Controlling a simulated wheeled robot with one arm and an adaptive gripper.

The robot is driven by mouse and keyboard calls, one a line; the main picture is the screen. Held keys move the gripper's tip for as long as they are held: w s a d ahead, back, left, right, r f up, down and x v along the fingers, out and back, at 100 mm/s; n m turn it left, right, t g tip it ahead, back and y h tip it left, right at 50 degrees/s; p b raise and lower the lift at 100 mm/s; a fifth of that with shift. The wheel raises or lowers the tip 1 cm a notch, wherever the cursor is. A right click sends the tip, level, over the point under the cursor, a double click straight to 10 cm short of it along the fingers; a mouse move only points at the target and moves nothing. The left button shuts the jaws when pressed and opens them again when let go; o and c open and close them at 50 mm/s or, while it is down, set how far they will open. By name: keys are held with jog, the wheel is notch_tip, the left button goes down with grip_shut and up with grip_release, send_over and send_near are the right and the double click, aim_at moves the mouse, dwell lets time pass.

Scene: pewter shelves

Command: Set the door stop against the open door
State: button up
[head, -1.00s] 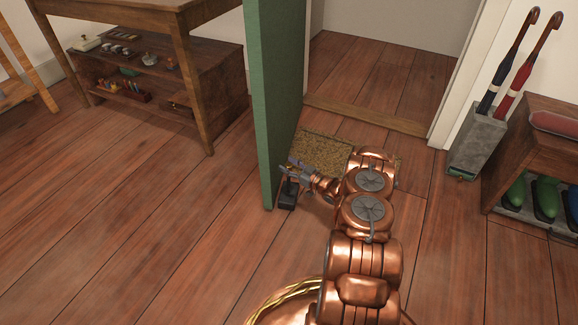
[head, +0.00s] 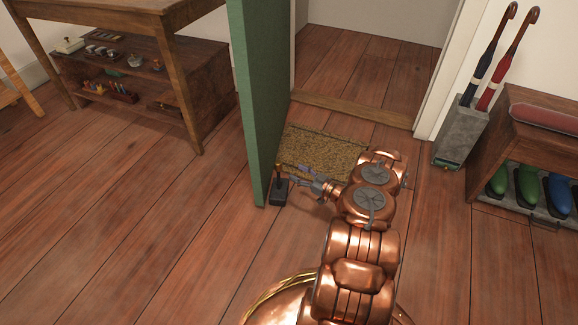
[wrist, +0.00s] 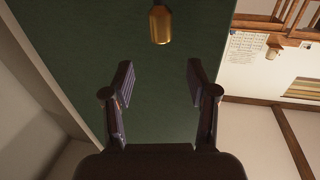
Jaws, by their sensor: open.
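The green door (head: 262,110) stands open. The dark door stop (head: 279,192) sits upright on the floor by the door's right face, close to its near bottom edge. A slim upright handle rises from it. I cannot tell if it touches the door. My gripper (head: 296,174) is open and empty, just right of the handle and apart from it. In the wrist view my open fingers (wrist: 160,85) frame only the green door (wrist: 150,110). A brass knob (wrist: 160,25) shows beyond the fingertips; I cannot tell what it belongs to.
A brown doormat (head: 325,148) lies at the doorway behind my gripper. An umbrella stand (head: 461,135) and a shoe bench (head: 535,120) stand at the right. A wooden table (head: 105,18) and low shelf (head: 205,90) are at the left. The floor between is clear.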

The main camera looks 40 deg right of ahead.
jog(key=w+d+r+g+h, duration=0.3)
jog(key=w+r+g+h, duration=0.15)
jog(key=w+r, duration=0.65)
jog(key=s+a+r+m+g+h, duration=0.2)
jog(key=s+a+r+g+h, duration=0.25)
jog(key=a+r, duration=0.55)
jog(key=s+a+r+g+y, duration=0.1)
jog(key=s+a+r+g, duration=0.3)
jog(key=s+a, duration=0.4)
jog(key=s+a+r+m+g+y, duration=0.1)
jog(key=s+a+r+g, duration=0.2)
jog(key=s, duration=1.9)
jog(key=s+a+r+g+y, duration=0.1)
jog(key=s+a+r+g, duration=0.3)
jog(key=s+a+r, duration=0.5)
jog(key=s+a, duration=0.5)
jog(key=s, duration=0.1)
jog(key=shift+s+m+g, duration=0.3)
jog(key=shift+d, duration=0.1)
